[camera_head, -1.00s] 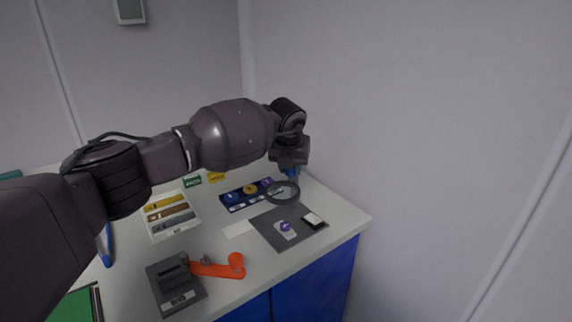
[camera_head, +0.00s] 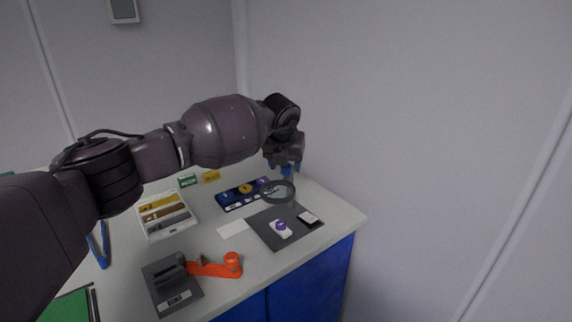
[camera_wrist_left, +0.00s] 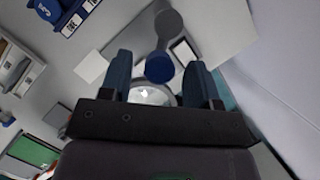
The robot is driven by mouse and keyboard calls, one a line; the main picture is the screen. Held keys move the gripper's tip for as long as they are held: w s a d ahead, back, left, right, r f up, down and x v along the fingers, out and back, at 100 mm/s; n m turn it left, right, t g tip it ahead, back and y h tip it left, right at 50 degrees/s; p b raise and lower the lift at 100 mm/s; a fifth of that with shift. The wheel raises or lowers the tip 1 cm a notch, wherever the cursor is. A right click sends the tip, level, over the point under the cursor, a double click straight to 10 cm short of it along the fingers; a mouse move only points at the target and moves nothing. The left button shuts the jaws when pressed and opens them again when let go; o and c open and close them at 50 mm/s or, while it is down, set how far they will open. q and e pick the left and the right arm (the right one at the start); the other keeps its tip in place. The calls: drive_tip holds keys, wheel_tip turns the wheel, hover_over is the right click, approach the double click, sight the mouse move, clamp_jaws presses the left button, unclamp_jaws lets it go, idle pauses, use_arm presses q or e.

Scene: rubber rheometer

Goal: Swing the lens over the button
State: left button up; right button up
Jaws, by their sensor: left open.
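The lens is a dark-rimmed ring (camera_head: 278,191) at the right of the table, above the back edge of a dark grey mat (camera_head: 262,234). In the left wrist view its clear disc (camera_wrist_left: 150,95) shows partly behind my fingers. A blue knob (camera_wrist_left: 159,68) on a grey arm is beside the lens. A small purple round piece on a white base (camera_head: 281,227), perhaps the button, lies on the mat in front of the lens. My left gripper (camera_head: 287,168) is open, its fingers pointing down around the blue knob; contact cannot be told. My right gripper is not in view.
A blue tray with round pieces (camera_head: 228,207) lies left of the lens. A small black-and-white block (camera_head: 309,218) is on the mat. A sample box (camera_head: 153,233), an orange handle (camera_head: 215,268) on a grey device, and a wall at right surround the area.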

sight(284, 180)
use_arm(q)
drive_tip(key=p+v, duration=0.1)
drive_tip(key=v, duration=0.4)
drive_tip(key=shift+r, duration=0.35)
drive_tip(key=p+v, duration=0.1)
drive_tip(key=v, duration=0.3)
drive_tip(key=shift+s, duration=0.2)
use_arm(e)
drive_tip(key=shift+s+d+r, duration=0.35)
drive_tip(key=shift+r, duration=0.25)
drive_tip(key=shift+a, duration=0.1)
